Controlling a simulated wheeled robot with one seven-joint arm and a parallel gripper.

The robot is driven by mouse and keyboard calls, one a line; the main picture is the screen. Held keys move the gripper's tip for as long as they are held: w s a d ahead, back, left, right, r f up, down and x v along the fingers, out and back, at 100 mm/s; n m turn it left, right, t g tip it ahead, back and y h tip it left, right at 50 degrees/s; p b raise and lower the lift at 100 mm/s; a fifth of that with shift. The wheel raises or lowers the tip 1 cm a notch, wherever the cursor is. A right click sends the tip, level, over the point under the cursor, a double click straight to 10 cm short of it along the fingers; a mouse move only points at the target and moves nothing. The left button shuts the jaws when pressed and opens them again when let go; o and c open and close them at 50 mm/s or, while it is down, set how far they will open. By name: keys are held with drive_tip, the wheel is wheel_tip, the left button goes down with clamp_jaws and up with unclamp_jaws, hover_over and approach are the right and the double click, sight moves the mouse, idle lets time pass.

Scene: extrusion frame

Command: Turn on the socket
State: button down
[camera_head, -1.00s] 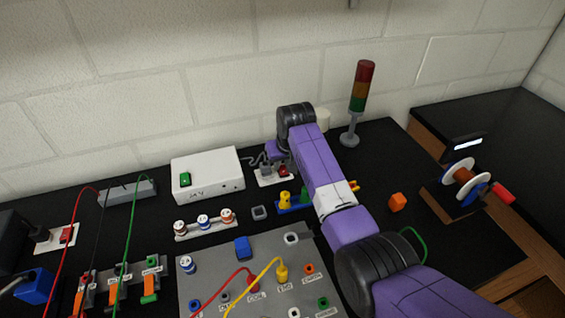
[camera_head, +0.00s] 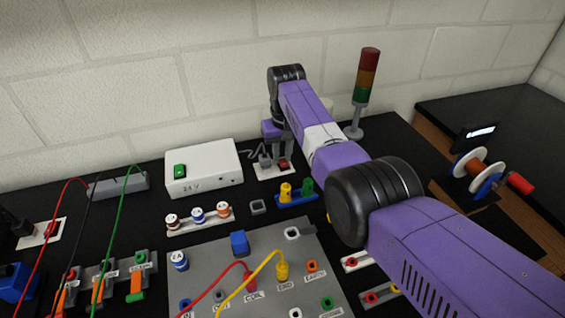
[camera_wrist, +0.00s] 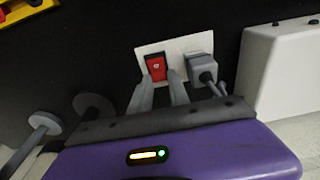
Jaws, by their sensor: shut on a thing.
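The socket is a white plate (camera_head: 267,175) at the back of the black table, beside the white 24 V box. It carries a red rocker switch (camera_head: 284,164) and a grey plug (camera_head: 265,161) with a cable. In the wrist view the plate (camera_wrist: 146,51) shows the red switch (camera_wrist: 157,67) at left and the grey plug (camera_wrist: 199,68) at right. My gripper (camera_wrist: 162,78) reaches down to the plate, a fingertip on each side of the switch's near end, shut on the switch. The gripper (camera_head: 279,157) also shows in the head view. The fingertips partly hide the switch's lower edge.
The white 24 V box (camera_head: 203,170) stands left of the socket, and a signal tower (camera_head: 366,90) stands at right. A blue holder with yellow and green plugs (camera_head: 296,195) lies in front. Another plate with a red switch (camera_head: 42,233) is at far left.

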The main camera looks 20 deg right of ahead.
sight(283, 162)
drive_tip(key=shift+w, duration=0.1)
idle(0.4)
drive_tip(key=c, duration=1.5)
unclamp_jaws()
drive_tip(key=shift+s+r+b, duration=0.15)
drive_tip(key=shift+s+r, duration=0.05)
drive_tip(key=shift+r, duration=1.75)
drive_tip(key=shift+s+r+b, duration=0.15)
drive_tip(key=shift+s+r, duration=0.05)
drive_tip(key=shift+r, duration=1.75)
